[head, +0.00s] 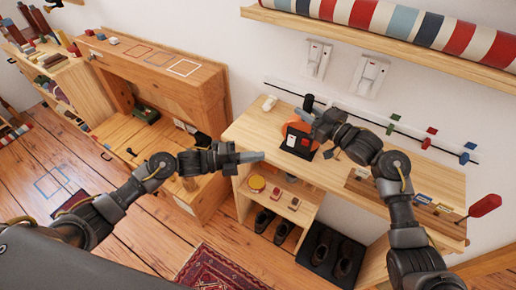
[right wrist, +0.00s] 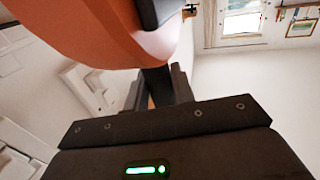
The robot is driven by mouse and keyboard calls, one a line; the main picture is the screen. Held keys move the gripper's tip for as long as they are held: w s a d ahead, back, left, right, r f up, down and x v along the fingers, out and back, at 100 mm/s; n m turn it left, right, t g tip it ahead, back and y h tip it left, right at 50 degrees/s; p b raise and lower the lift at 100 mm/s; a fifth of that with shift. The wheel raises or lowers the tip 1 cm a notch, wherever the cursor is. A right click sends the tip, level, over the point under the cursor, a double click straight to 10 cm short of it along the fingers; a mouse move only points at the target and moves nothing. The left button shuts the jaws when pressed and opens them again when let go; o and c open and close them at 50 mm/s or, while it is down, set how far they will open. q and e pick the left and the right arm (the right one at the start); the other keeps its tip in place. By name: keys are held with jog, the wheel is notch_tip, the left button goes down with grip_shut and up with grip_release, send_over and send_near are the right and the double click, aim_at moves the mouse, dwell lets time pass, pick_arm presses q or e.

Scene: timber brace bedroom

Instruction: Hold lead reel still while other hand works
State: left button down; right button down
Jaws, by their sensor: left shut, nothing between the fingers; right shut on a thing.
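The lead reel shows in the head view as an orange drum (head: 292,129) with a black front plate (head: 298,142) carrying a red and a white patch. It stands upright on the wooden bench top against the wall. My right gripper (head: 310,117) is shut on a black part at the reel's top. In the right wrist view the orange drum (right wrist: 100,35) fills the upper left, and a dark part sits between the fingers (right wrist: 157,88). My left gripper (head: 261,156) is shut and empty, to the left of the reel and apart from it, near the bench's front edge.
The bench (head: 250,125) has open shelves below with shoes (head: 265,220) and small items. A red-handled tool (head: 484,206) stands at its right end. A wall rail (head: 395,117) with coloured clips and white sockets (head: 370,75) are behind. A wooden desk (head: 140,135) is left.

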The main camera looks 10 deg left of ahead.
jog(key=c, duration=1.3)
grip_release()
jog(key=shift+f, duration=0.25)
jog(key=shift+o, duration=1)
jog(key=shift+r, duration=0.15)
